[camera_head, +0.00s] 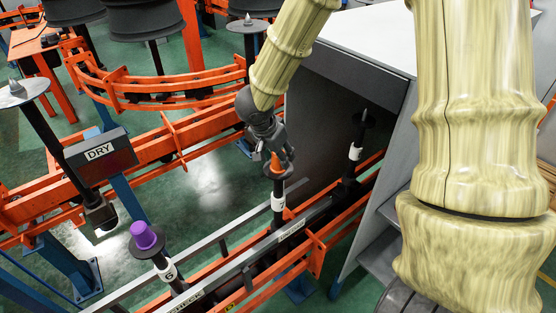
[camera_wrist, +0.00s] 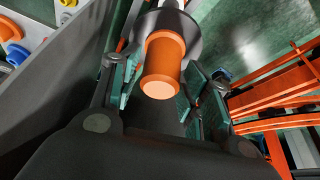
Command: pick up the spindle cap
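An orange spindle cap (camera_head: 276,161) sits on top of the black spindle tagged 7 (camera_head: 278,203), above its round disc. In the wrist view the orange cap (camera_wrist: 162,65) lies between my fingers, with the grey disc (camera_wrist: 200,42) behind it. My gripper (camera_head: 277,152) is over this spindle. In the wrist view my gripper (camera_wrist: 166,75) is open, one finger on each side of the cap, with gaps showing. A purple cap (camera_head: 144,236) sits on the spindle tagged 6 (camera_head: 167,271) at the lower left.
A spindle tagged 5 or similar (camera_head: 355,152) with a bare pointed tip stands near the grey cabinet (camera_head: 330,85) at right. Orange rails (camera_head: 160,145) run behind my gripper. A DRY sign (camera_head: 100,152) stands at left. Another bare-tipped spindle (camera_head: 248,25) is at the back.

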